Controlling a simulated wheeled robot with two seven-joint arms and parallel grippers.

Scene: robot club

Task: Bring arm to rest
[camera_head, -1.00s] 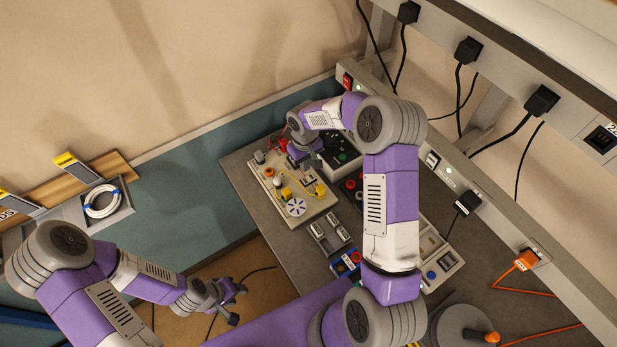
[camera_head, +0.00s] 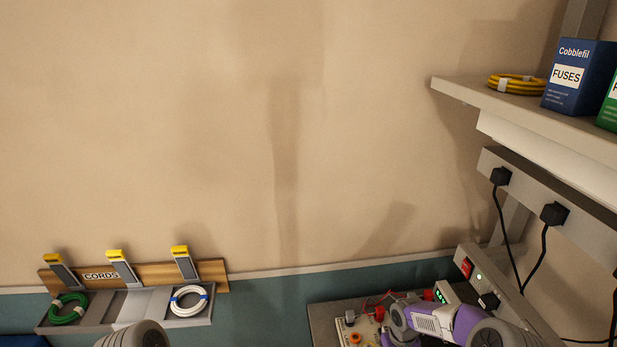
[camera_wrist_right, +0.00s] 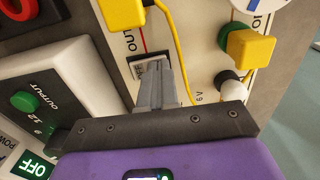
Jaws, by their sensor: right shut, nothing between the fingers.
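My right gripper (camera_wrist_right: 158,72) is shut and empty in the right wrist view. Only a rounded joint of my left arm (camera_head: 142,334) shows at the bottom edge. My left gripper is out of view.
A box with a green button (camera_wrist_right: 25,101) stands left of the fingers. Yellow plugs (camera_wrist_right: 250,50) and a yellow wire are close by. In the head view, a shelf (camera_head: 470,95) with a blue fuses box (camera_head: 578,75) juts out at right. A cord rack (camera_head: 135,272) hangs at left.

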